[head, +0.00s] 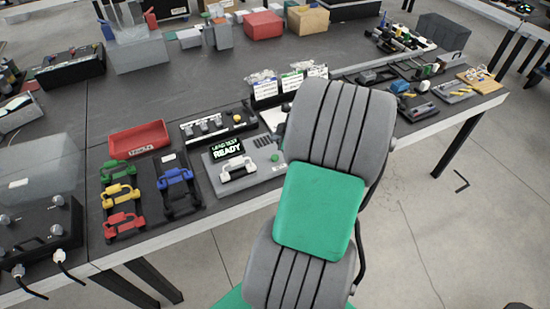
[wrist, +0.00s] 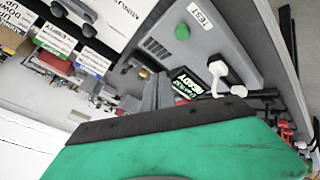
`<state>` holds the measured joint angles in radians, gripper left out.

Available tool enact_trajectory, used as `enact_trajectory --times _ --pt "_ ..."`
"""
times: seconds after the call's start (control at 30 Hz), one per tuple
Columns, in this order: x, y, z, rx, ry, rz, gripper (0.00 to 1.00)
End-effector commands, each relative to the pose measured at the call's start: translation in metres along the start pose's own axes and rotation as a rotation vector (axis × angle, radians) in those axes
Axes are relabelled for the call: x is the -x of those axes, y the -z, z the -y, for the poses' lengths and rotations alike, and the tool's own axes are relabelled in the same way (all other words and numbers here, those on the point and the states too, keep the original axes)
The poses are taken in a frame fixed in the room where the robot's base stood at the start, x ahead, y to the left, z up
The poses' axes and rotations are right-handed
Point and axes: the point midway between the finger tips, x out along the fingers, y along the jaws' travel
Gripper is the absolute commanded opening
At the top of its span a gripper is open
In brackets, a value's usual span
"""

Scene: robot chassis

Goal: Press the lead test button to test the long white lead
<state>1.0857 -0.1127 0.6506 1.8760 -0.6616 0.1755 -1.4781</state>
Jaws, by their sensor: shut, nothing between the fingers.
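The grey lead tester (head: 268,173) lies on the bench in the head view. Its display (head: 226,148) reads "LEAD TEST READY". A white lead (head: 238,168) sits across its front; it also shows in the wrist view (wrist: 224,75). The round green button (head: 275,157) is on the tester's right part. In the wrist view the button (wrist: 182,32) is beside a "TEST" label. My gripper (wrist: 158,92) is shut and empty, its grey fingertips apart from the button in the picture. My arm hides the gripper in the head view.
Green, yellow, red and blue leads lie in black racks left of the tester, with a red tray (head: 138,138) behind them. A black unit with knobs (head: 215,125) and labelled card holders (head: 290,85) stand behind the tester. Boards (head: 410,97) lie to the right.

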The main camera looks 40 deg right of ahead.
Motion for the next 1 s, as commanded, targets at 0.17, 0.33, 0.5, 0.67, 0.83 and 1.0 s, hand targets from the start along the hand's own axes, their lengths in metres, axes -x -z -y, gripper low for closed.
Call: enact_trajectory --times 0.17,0.33,0.5,0.67,0.83,1.0 --pt "-0.022 -0.016 0.016 -0.001 0.002 0.000 0.00" --pt "-0.040 -0.029 0.029 0.001 0.000 0.001 0.00" --pt "-0.044 -0.033 0.032 0.001 0.000 0.001 0.00" --pt "-0.043 -0.032 0.031 0.001 0.000 0.001 0.00" --pt "-0.043 -0.032 0.031 0.001 0.000 0.001 0.00" --pt "-0.043 -0.032 0.031 0.001 0.000 0.001 0.00"
